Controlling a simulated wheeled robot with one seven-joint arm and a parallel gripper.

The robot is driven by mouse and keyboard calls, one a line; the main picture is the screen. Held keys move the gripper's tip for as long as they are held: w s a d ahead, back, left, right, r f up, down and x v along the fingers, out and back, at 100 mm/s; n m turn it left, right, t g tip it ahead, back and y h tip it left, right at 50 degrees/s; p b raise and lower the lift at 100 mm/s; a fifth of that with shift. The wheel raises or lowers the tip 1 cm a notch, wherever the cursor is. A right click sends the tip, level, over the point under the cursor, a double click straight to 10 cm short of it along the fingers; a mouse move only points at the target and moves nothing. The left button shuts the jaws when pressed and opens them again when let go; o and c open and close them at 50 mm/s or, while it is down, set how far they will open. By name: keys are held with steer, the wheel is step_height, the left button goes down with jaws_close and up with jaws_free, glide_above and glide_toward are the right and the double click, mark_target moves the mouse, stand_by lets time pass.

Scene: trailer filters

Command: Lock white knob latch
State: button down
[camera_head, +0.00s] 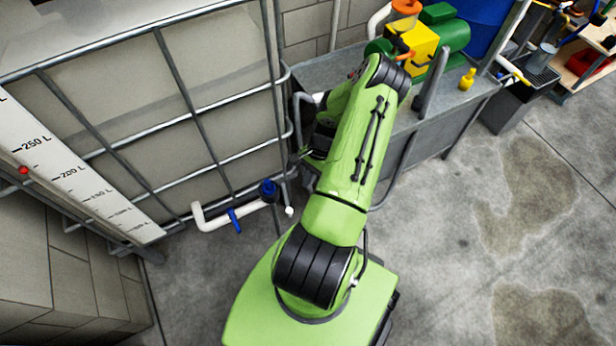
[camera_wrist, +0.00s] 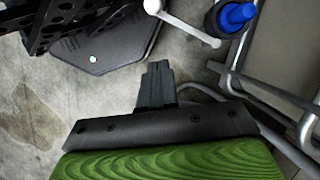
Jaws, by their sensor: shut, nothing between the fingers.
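A small white round knob (camera_head: 290,210) shows in the head view, low beside the tank's cage and just right of a dark blue cap (camera_head: 268,190). In the wrist view the white knob (camera_wrist: 153,6) is at the top edge, on the end of a pale lever (camera_wrist: 190,28) that runs down to the right toward the blue fitting (camera_wrist: 235,16). My gripper (camera_wrist: 157,68) is shut and empty in the wrist view, apart from the knob. In the head view its fingers are hidden behind my green arm.
A caged tank (camera_head: 215,100) with a litre scale fills the left. A white pipe (camera_head: 228,214) with a blue handle (camera_head: 234,221) is at its foot. A metal bench (camera_head: 450,110) holding a yellow and green machine stands behind my arm. Concrete floor at right is clear.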

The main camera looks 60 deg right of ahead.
mark_target(286, 198)
steer(key=w+a+f+b, duration=0.1)
steer(key=a+f, duration=0.3)
steer(key=a, duration=0.1)
steer(key=shift+a+f+b, duration=0.25)
steer(key=shift+a+b, duration=0.05)
steer(key=shift+a, duration=0.05)
steer(key=shift+w+a+m+p, duration=0.15)
steer(key=shift+a+m+p, duration=0.15)
steer(key=shift+p, duration=0.1)
